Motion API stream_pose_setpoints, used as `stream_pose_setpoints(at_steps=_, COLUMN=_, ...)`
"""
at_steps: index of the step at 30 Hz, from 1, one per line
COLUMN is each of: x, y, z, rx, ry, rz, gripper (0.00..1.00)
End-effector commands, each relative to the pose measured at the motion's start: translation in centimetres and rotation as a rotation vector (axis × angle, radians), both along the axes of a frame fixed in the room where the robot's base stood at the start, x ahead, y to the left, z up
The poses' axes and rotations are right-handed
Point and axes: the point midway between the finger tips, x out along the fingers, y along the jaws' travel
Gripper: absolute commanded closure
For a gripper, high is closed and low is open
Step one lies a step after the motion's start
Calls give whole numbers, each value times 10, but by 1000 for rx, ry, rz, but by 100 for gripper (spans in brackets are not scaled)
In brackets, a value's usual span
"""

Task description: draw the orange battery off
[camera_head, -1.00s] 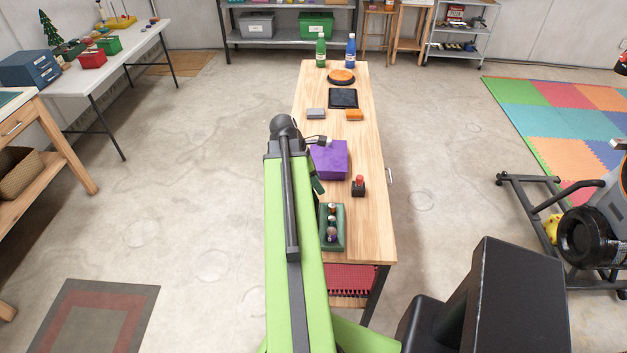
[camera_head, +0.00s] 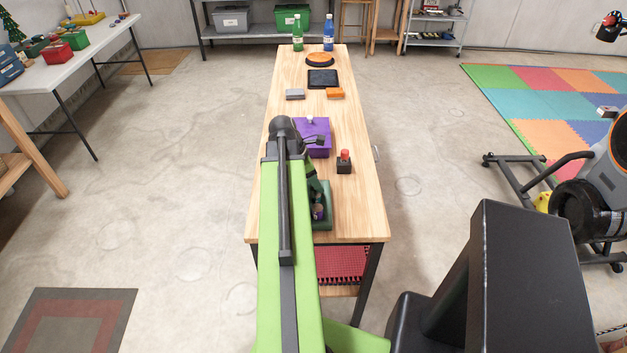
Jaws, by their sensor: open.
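An orange block (camera_head: 335,93), which may be the orange battery, lies on the wooden table (camera_head: 355,200), right of a similar grey block (camera_head: 295,94). A black pad (camera_head: 323,79) lies just behind them. My green arm reaches forward over the table's left side. My gripper (camera_head: 314,139) is small and partly hidden by the arm's dark end. It appears in front of the purple box (camera_head: 318,151), nearer to me than the orange block and apart from it. It is open, and I see nothing held in it.
A red-topped button box (camera_head: 344,162) stands right of the purple box. A green tray (camera_head: 322,222) is partly hidden by my arm. An orange-topped black disc (camera_head: 319,60), a green bottle (camera_head: 298,34) and a blue bottle (camera_head: 328,34) stand at the far end. The table's right side is mostly bare.

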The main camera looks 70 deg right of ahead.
Motion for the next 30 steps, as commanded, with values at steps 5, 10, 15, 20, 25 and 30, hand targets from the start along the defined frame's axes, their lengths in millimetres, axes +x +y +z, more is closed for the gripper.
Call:
stream_pose_setpoints(at_steps=5, x=0, y=0, z=0, rx=0, ry=0, rz=-1, gripper=68)
stream_pose_setpoints(at_steps=10, x=0, y=0, z=0, rx=0, ry=0, rz=-1, gripper=91)
stream_pose_setpoints(at_steps=15, x=0, y=0, z=0, rx=0, ry=0, rz=-1, gripper=100)
stream_pose_setpoints(at_steps=20, x=0, y=0, z=1, rx=0, ry=0, rz=-1, gripper=100)
stream_pose_setpoints(at_steps=25, x=0, y=0, z=4, rx=0, ry=0, rz=-1, gripper=100)
stream_pose_setpoints(at_steps=30, x=0, y=0, z=7, rx=0, ry=0, rz=-1, gripper=100)
